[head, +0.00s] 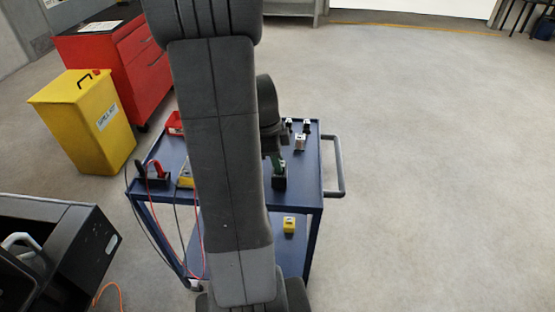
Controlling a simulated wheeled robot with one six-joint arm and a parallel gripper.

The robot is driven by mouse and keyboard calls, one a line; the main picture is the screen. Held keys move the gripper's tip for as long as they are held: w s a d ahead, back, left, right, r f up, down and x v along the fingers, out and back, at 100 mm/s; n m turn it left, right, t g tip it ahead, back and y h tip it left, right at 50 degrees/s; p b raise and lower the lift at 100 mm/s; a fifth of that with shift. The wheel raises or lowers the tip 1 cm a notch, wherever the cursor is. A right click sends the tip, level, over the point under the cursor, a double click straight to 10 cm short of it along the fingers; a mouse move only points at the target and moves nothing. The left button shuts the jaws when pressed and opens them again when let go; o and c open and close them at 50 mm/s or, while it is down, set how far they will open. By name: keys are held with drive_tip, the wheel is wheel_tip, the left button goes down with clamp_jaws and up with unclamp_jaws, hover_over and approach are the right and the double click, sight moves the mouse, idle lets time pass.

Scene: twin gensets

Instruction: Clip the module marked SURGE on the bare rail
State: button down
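Several small white-and-dark modules stand at the far right of the blue cart's top: one (299,142) nearer, one (306,126) behind it and one (289,124) to the left. Their markings are too small to read, so I cannot tell which is SURGE. My gripper (275,154) is over the cart's right half, mostly hidden by my own arm. It is just above a dark block (279,182) with a green part; I cannot tell whether it touches it or how its fingers stand. No bare rail can be made out.
The blue cart (312,190) carries a dark holder with red and black leads (153,178), a yellow meter (185,174) and a red tray (175,122). A yellow block (289,225) is on its lower shelf. A yellow bin (90,120), red cabinet (130,60) and black case (75,250) stand left.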

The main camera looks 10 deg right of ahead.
drive_tip(key=shift+r+p, duration=2.7)
drive_tip(key=shift+r, duration=1.4)
drive_tip(key=shift+f, duration=0.1)
